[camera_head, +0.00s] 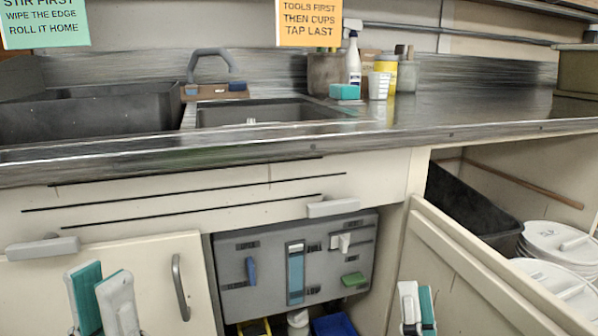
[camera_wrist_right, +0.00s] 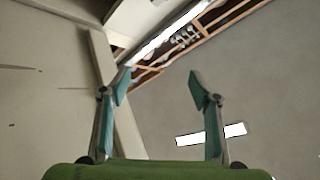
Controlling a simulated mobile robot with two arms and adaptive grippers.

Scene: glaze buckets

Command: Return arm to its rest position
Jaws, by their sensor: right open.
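My left gripper (camera_head: 101,275) is at the lower left in the head view, in front of the cream cabinet door. The arms behind both grippers are mostly out of the head view.
The metal counter edge (camera_head: 270,148) runs across above both grippers. An open cabinet holds a grey tool panel (camera_head: 268,268). A cream panel (camera_head: 480,270) stands right of my right gripper, before stacked white lids (camera_head: 560,240) and a black bin (camera_head: 465,212).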

